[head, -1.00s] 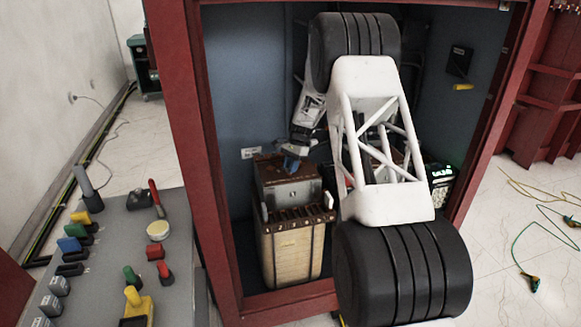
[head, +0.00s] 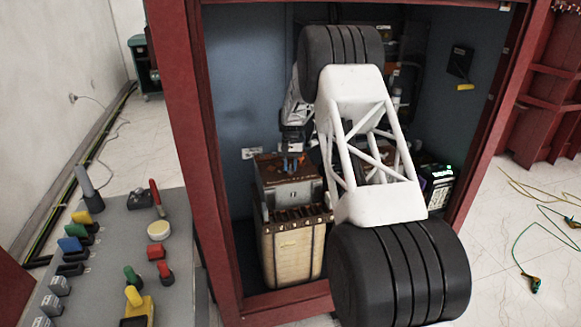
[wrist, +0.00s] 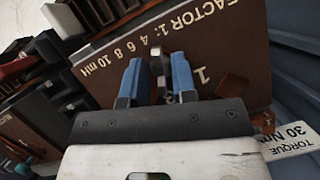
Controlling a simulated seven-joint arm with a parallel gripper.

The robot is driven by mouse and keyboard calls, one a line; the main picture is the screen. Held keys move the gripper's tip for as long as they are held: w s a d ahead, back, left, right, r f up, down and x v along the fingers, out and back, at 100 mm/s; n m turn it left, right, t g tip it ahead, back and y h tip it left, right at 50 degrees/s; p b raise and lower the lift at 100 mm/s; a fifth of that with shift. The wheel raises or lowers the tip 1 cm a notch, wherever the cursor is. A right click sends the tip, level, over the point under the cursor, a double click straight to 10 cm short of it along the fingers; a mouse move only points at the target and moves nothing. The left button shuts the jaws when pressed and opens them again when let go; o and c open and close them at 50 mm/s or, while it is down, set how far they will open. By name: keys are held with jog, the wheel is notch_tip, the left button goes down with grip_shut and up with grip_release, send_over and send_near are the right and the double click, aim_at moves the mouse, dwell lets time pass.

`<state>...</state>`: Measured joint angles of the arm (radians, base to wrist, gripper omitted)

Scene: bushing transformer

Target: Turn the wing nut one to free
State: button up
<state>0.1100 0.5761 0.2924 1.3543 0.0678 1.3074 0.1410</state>
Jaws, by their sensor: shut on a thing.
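The transformer (head: 292,248) stands in the red cabinet, with a cream lower body and a brown top plate (head: 275,161). In the wrist view the brown plate (wrist: 228,62) has white lettering, including a "1". My gripper (wrist: 156,72) has two blue fingers, one on each side of a small grey metal wing nut (wrist: 157,62) near that "1". The gripper is shut on this nut; the exact contact is hard to see. In the head view my gripper (head: 293,163) is small over the brown plate, and the nut cannot be made out.
The red cabinet frame (head: 185,120) stands close around my arm. A dark box with a green light (head: 437,185) is on the right inside the cabinet. A grey control panel (head: 110,260) with switches is at the left. A torque label (wrist: 290,135) shows at the wrist view's right edge.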

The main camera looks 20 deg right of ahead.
dwell(0.4)
jog(key=o, duration=0.6)
jog(key=shift+w+r, duration=0.1)
jog(key=shift+r, duration=0.05)
jog(key=v, duration=0.7)
jog(key=shift+r, duration=0.25)
jog(key=shift+w, duration=0.1)
